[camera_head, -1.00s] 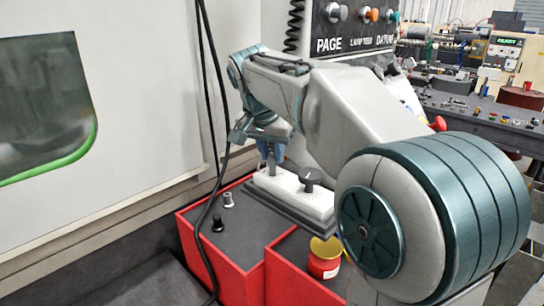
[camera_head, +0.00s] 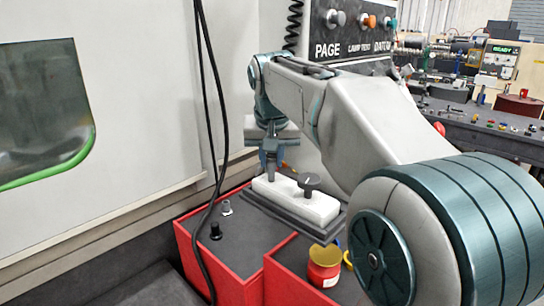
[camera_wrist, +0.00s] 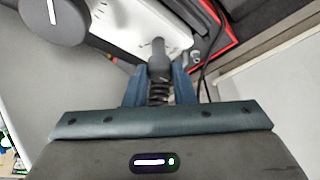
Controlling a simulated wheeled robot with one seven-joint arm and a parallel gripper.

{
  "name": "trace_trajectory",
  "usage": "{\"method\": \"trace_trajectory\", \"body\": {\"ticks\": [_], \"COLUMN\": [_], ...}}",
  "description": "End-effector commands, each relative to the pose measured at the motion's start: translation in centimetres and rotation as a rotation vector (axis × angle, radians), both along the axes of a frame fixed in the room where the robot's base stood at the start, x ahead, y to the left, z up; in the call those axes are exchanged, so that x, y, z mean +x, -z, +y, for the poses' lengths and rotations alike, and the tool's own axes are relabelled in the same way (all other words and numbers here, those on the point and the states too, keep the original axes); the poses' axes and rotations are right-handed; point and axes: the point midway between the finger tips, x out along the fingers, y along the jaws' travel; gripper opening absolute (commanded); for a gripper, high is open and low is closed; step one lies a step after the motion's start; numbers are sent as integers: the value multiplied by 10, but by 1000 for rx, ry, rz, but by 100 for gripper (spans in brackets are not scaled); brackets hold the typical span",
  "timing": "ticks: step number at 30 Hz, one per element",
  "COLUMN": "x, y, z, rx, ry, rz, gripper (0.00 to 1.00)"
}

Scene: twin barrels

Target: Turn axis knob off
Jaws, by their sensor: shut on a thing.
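A white control box (camera_head: 310,205) on a dark base stands at the red cabinets. A round dark knob (camera_head: 309,183) with a raised grip is on its top; in the wrist view it is the big disc (camera_wrist: 55,20) with a white line. A smaller upright grey lever (camera_wrist: 158,52) rises from the same white panel. My gripper (camera_head: 270,168) points down at the left end of the box. Its blue-grey fingers are shut on the grey lever, one on each side. I cannot read which control is the axis knob. The lever's lower part is partly hidden in the head view.
Black cables (camera_head: 215,110) hang left of my gripper. Red cabinets (camera_head: 215,265) carry small knobs, and a red-yellow can (camera_head: 324,266) stands in front of the box. A panel with buttons (camera_head: 352,30) is above, behind my arm.

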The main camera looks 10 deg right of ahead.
Motion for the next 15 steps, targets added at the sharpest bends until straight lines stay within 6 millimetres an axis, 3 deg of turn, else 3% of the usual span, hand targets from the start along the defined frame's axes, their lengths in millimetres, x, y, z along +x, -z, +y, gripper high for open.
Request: {"method": "trace_trajectory", "body": {"ticks": [7,8,10,15], "x": [0,0,0,0], "y": [1,1,1,1], "z": [0,0,0,0], "rx": [-1,-1,-1,-1], "ry": [1,1,1,0], "rz": [3,3,3,2], "gripper": [0,25,45,45]}}
